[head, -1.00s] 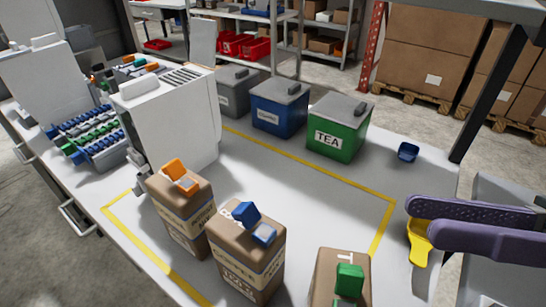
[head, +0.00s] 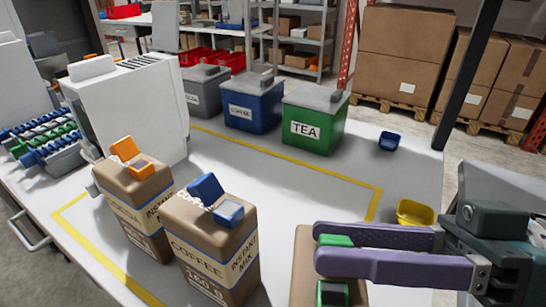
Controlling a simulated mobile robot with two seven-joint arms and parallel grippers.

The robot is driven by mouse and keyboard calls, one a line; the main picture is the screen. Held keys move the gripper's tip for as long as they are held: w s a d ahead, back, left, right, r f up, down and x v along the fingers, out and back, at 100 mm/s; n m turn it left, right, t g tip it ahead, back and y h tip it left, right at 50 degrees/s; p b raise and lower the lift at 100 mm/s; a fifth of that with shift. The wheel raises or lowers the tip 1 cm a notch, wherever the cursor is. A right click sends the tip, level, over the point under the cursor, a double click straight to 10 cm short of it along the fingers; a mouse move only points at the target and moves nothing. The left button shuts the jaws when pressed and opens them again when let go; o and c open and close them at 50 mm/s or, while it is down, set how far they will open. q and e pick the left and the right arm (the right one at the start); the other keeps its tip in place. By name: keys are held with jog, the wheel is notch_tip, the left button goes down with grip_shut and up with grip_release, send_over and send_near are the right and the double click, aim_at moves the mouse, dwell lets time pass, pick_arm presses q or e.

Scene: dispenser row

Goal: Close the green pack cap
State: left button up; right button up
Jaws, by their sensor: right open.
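The pack with the green cap (head: 303,262) stands at the bottom of the head view, its lower part cut off by the frame. The cap's raised green lid (head: 336,240) shows between and behind my fingers, partly hidden. Its green spout base (head: 332,293) sits nearer, with a dark top, so the cap looks open. My right gripper (head: 319,248) comes in from the right, with two purple fingers apart, one beyond and one in front of the lid's visible part. I cannot tell whether they touch it. My left gripper is not in view.
An orange-capped pack (head: 137,205) and a blue-capped pack (head: 213,250) stand to the left, caps open. Grey, blue (head: 254,106) and green TEA (head: 314,122) bins stand behind. A yellow tray (head: 415,212) lies beyond the gripper, a small blue tray (head: 390,140) farther back. The middle table is clear.

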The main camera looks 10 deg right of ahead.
jog(key=shift+x, duration=2.25)
grip_shut()
